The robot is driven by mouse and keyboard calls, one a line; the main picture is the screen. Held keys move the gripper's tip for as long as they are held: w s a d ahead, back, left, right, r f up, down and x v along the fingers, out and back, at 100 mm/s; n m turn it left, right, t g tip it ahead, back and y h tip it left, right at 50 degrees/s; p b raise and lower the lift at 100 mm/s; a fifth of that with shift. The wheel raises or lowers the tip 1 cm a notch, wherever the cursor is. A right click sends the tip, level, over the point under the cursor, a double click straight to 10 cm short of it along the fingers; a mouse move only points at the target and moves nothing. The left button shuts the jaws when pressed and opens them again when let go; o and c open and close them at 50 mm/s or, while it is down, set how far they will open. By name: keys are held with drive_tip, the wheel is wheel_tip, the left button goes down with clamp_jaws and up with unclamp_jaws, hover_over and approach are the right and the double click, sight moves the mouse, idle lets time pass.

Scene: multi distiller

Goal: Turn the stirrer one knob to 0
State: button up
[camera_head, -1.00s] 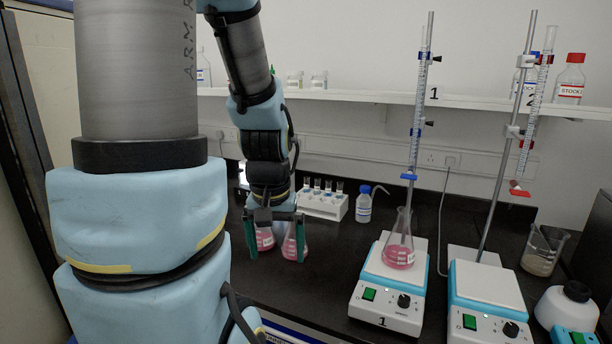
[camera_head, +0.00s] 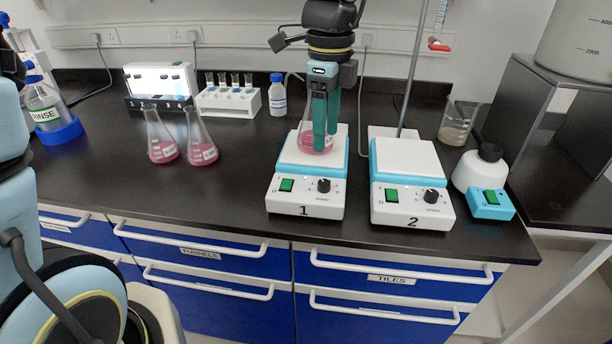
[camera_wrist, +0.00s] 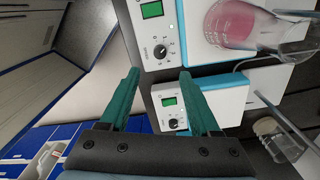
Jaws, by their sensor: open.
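Stirrer one (camera_head: 288,208) is a white and blue box marked 1, with a green switch and a black knob (camera_head: 323,186) on its front panel. A flask of pink liquid (camera_head: 307,139) stands on its plate, partly hidden by my gripper. My gripper (camera_head: 326,142) is open and empty, pointing down in front of the flask, above the plate. In the wrist view the stirrer one knob (camera_wrist: 160,51) appears between and just beyond the fingertips (camera_wrist: 158,75), apart from them. The knob's exact setting is too small to read.
Stirrer two (camera_head: 385,212), with its own knob (camera_head: 431,196), stands close on the right. A metal stand rod (camera_head: 411,75) rises behind it. Two pink flasks (camera_head: 181,148) stand to the left. The bench (camera_head: 225,205) is clear left of stirrer one.

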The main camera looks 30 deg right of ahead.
sight(324, 182)
wheel_tip(324, 182, down, 11)
drive_tip(key=shift+r+p, duration=0.15)
drive_tip(key=shift+p, duration=0.25)
clamp_jaws()
idle(0.5)
